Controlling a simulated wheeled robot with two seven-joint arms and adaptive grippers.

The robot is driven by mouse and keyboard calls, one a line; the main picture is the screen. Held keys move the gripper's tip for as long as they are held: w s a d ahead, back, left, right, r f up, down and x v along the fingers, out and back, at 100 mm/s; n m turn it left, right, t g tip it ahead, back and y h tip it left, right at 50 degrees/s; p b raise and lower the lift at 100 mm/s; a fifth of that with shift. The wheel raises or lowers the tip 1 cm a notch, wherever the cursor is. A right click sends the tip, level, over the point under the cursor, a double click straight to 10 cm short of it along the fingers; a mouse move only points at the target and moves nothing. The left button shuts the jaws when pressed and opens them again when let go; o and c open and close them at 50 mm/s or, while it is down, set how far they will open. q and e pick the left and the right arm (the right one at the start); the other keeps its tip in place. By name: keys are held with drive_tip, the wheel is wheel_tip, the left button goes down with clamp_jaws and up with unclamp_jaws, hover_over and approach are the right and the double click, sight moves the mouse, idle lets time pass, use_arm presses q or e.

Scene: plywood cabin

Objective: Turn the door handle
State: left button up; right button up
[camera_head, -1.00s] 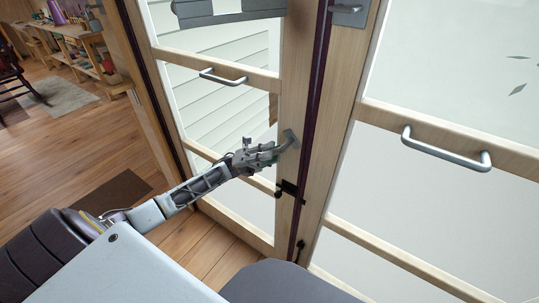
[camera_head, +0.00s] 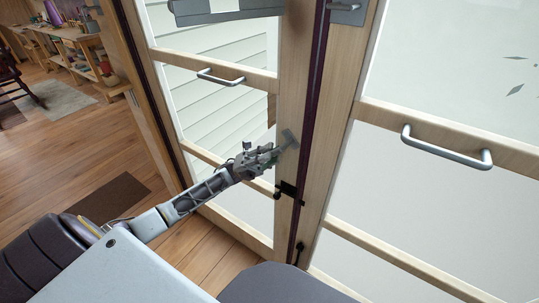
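The door (camera_head: 292,75) has a pale wooden frame with glass panes. Its grey metal lever handle (camera_head: 289,138) sits on the door's stile, just above a dark latch. My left gripper (camera_head: 272,152) reaches in from the left and is at the handle, with its fingers around or against the lever. The fingers cover most of the lever, so I cannot tell how firmly they are closed on it. My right gripper is not in view.
A dark latch (camera_head: 287,190) sits below the handle. Pull bars (camera_head: 221,78) and (camera_head: 446,147) cross the two door leaves. A doormat (camera_head: 108,198) lies on the wooden floor at left. A workbench (camera_head: 75,45) stands at far left.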

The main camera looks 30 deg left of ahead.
use_arm(q)
drive_tip(key=shift+o, duration=1)
drive_tip(key=shift+a+t, duration=0.15)
drive_tip(key=shift+t, duration=0.15)
drive_tip(key=shift+w+a+f, duration=0.1)
drive_tip(key=shift+a+f, duration=0.25)
drive_tip(key=shift+f, duration=0.1)
drive_tip(key=v, duration=1)
drive_tip(key=shift+a+f, duration=0.2)
drive_tip(key=shift+f, duration=0.15)
